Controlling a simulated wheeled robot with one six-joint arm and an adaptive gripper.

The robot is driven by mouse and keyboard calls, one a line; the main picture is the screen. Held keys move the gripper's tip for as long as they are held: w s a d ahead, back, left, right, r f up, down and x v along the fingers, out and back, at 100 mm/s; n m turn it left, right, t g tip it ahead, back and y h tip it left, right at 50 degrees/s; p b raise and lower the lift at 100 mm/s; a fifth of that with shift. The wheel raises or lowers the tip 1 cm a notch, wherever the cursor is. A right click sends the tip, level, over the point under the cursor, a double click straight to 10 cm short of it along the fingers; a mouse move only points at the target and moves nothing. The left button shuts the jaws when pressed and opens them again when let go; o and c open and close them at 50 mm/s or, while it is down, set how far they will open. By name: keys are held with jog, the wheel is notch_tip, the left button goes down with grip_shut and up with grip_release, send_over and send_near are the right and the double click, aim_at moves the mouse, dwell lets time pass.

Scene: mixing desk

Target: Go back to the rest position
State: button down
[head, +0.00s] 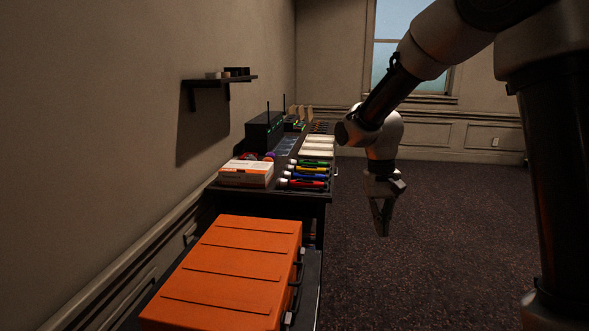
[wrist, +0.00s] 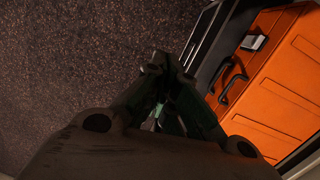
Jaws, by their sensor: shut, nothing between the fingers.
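My gripper (head: 382,222) hangs from my arm, pointing down, over the open carpet to the right of the desk (head: 310,198) in the head view. Its fingers are together and hold nothing. It is apart from the desk and from everything on it. In the wrist view my gripper (wrist: 158,64) shows dark from behind, with its tips close together and carpet beyond them.
An orange case (head: 235,265) lies at the near left; it also shows in the wrist view (wrist: 275,95). A wall shelf (head: 220,80) is above. The carpet (head: 440,215) is clear.

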jog(key=s+d+r+t, duration=0.3)
jog(key=s+d+r, duration=0.3)
jog(key=s, duration=0.5)
jog(key=s+d+r+t, duration=0.2)
jog(key=s+d+r, duration=0.5)
jog(key=s, duration=0.4)
jog(key=shift+s+d+r+n+t+y, duration=0.2)
jog(key=shift+s+d+n+t+y, duration=0.15)
jog(key=shift+d, duration=0.4)
